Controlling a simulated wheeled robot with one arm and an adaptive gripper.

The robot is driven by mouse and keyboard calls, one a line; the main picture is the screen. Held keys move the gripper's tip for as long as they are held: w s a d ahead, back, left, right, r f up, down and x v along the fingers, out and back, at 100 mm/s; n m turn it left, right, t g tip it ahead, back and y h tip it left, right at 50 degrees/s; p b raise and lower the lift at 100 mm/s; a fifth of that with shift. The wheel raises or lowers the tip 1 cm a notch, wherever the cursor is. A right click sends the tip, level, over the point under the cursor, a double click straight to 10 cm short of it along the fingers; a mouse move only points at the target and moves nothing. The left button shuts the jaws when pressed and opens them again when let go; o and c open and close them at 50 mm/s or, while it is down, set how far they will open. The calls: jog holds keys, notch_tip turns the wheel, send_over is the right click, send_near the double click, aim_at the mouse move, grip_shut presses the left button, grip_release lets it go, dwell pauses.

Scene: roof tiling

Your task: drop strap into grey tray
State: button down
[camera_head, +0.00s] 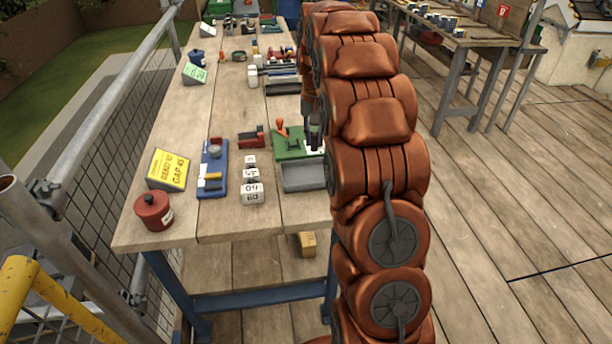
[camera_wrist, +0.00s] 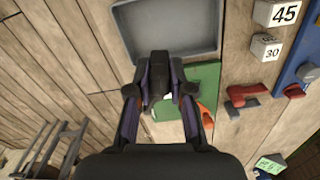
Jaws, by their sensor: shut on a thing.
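The grey tray (camera_head: 303,177) sits near the front right edge of the workbench, beside a green board. In the wrist view the grey tray (camera_wrist: 190,46) lies just beyond my fingertips, and its visible floor is empty. My gripper (camera_wrist: 159,80) is shut on a dark piece, which I take as the strap (camera_wrist: 159,62). The strap's far end shows against the near rim of the tray; its height above the tray is hard to judge. In the head view my gripper (camera_head: 314,132) is a small dark shape over the green board, partly hidden by my arm.
The green board (camera_head: 290,144) with an orange-handled tool lies beside the tray. White number blocks (camera_head: 252,192), a blue board (camera_head: 212,170), a red pot (camera_head: 153,210) and a yellow sign (camera_head: 168,169) stand to the left. A red clamp (camera_head: 251,138) lies behind the blocks.

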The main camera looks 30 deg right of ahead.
jog(key=shift+f+b, duration=0.35)
jog(key=shift+f, duration=1.5)
jog(key=c, duration=1)
grip_release()
notch_tip(320, 180, up, 11)
jog(key=shift+r, duration=0.5)
jog(key=shift+s+a, duration=0.1)
